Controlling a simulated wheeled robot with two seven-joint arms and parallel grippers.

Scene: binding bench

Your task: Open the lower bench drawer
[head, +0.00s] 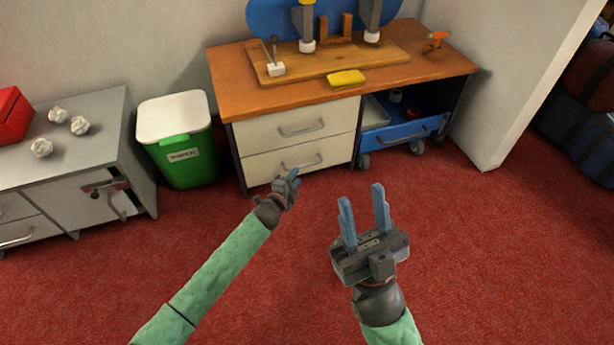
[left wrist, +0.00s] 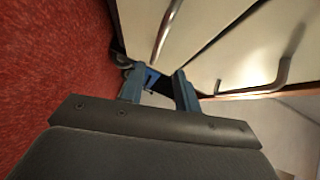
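The lower bench drawer (head: 270,168) is a cream front under the wooden bench top, flush with the upper drawer (head: 262,130), so it looks shut. Its grey bar handle (head: 314,162) also shows in the left wrist view (left wrist: 165,32). My left gripper (head: 292,176) is close in front of the lower drawer, by its handle. In the left wrist view its two blue fingers (left wrist: 157,78) are apart, with the near end of the handle just beyond the gap; I cannot tell if they touch it. My right gripper (head: 363,205) is open and empty above the carpet.
A green bin (head: 183,160) with a white lid stands left of the bench. A grey cabinet (head: 60,165) is further left. A blue wheeled drawer unit (head: 400,133) is under the bench's right side. Red carpet in front of the bench is clear.

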